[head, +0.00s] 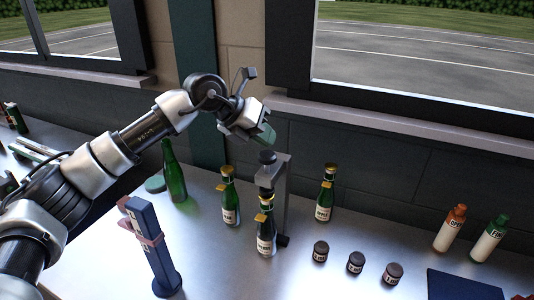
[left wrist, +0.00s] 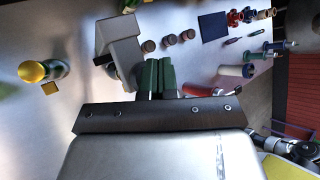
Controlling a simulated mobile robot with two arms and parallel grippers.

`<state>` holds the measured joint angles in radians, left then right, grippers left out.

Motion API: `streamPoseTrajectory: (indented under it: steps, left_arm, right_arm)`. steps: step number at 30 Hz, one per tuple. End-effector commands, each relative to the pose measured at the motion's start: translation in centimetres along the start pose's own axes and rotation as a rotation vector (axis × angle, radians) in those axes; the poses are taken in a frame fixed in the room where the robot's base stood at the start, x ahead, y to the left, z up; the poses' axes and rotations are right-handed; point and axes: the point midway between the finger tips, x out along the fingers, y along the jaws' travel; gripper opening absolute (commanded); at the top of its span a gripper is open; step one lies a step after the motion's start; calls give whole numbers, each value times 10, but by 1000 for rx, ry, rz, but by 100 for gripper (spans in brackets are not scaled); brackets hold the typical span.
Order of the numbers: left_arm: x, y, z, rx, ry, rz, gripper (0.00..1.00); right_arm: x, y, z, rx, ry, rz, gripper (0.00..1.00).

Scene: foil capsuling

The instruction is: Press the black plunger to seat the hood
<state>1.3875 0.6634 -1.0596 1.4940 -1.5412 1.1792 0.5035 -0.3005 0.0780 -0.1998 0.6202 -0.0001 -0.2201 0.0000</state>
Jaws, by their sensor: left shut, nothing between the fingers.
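The press is a grey metal stand (head: 284,195) with a black plunger (head: 267,157) on top. A dark green bottle (head: 266,238) with a gold hood (head: 265,218) stands upright under the plunger. My left gripper (head: 265,135) is shut and empty, with its green fingertips just above the plunger; a small gap seems to show. In the left wrist view the shut fingers (left wrist: 160,76) are beside the grey stand (left wrist: 120,42); I cannot make out the plunger there. My right gripper is not in view.
Gold-topped bottles stand left (head: 229,197) and right (head: 326,193) of the press. Several small dark jars, including this one (head: 321,251), sit to the right. A blue post (head: 150,245) stands at front left. A blue mat (head: 462,286) lies front right. A window wall is behind.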

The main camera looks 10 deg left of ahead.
Motion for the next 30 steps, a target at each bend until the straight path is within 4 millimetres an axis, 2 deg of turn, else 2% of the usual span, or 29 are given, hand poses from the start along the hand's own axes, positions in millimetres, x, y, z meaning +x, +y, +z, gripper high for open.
streamPoseTrajectory:
  steps: [30]
  left_arm:
    - [7,5,-5,0,0,0,0]
  right_arm:
    - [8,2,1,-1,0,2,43]
